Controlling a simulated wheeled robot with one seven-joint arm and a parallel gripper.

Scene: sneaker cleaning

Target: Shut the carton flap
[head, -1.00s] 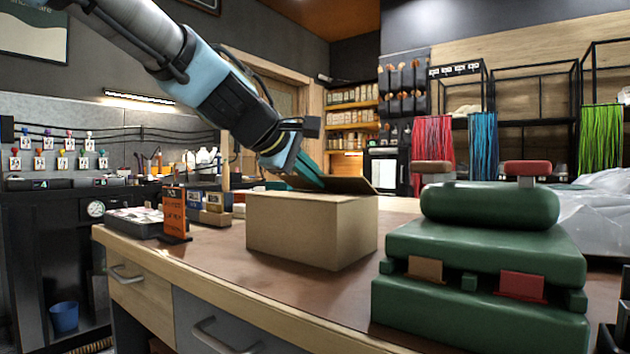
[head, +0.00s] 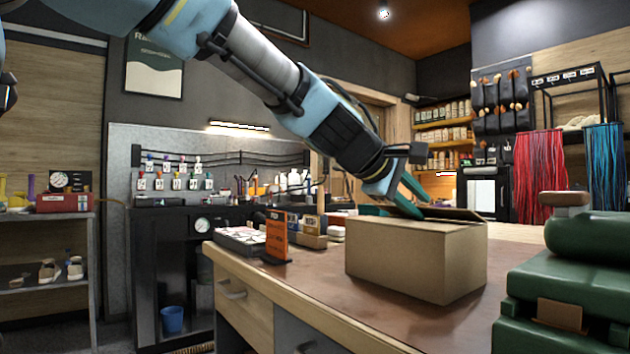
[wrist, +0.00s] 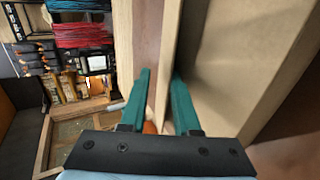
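The brown carton (head: 415,262) stands on the table. Its flap (head: 460,214) on the far right side is raised at a low tilt above the rim. My gripper (head: 408,196) reaches down over the carton's top, beside the flap. Its teal fingers are partly hidden behind my wrist and the carton. In the wrist view, the fingers (wrist: 160,100) are apart, with a gap between them. A cardboard panel edge (wrist: 171,45) runs close to the right finger; I cannot tell whether they touch. The carton's inside is mostly hidden in the head view.
The tabletop (head: 325,275) is clear in front of the carton. An orange sign (head: 277,238) and small boxes (head: 313,228) stand to its left. A green padded stand (head: 570,285) is close on the right.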

